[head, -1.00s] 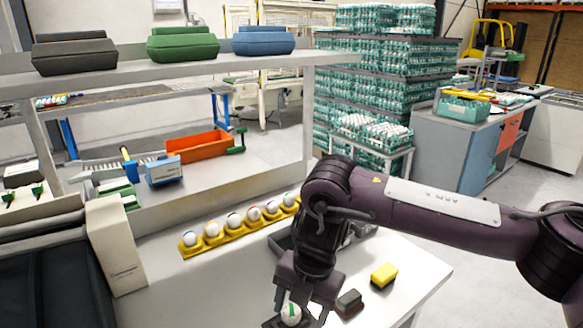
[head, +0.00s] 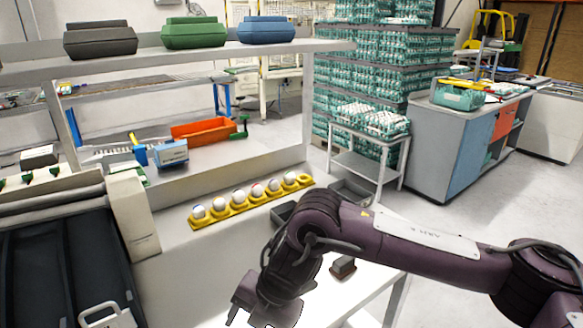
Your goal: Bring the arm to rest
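My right arm comes in from the right and bends down at the bottom centre of the head view. Its gripper (head: 254,314) is over the near part of the white table (head: 345,305), partly cut off by the bottom edge. One finger shows at the left, but the gap between the fingers is not clear. No egg shows at the gripper. The table spot behind the wrist is hidden. My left gripper is out of view.
A yellow holder (head: 305,180) with several white eggs stands on the table, left of my arm. A dark block (head: 343,266) lies beside the forearm. A grey tray (head: 284,213) is behind the arm. A white shelf (head: 190,70) runs above, and a dark bin (head: 50,260) is left.

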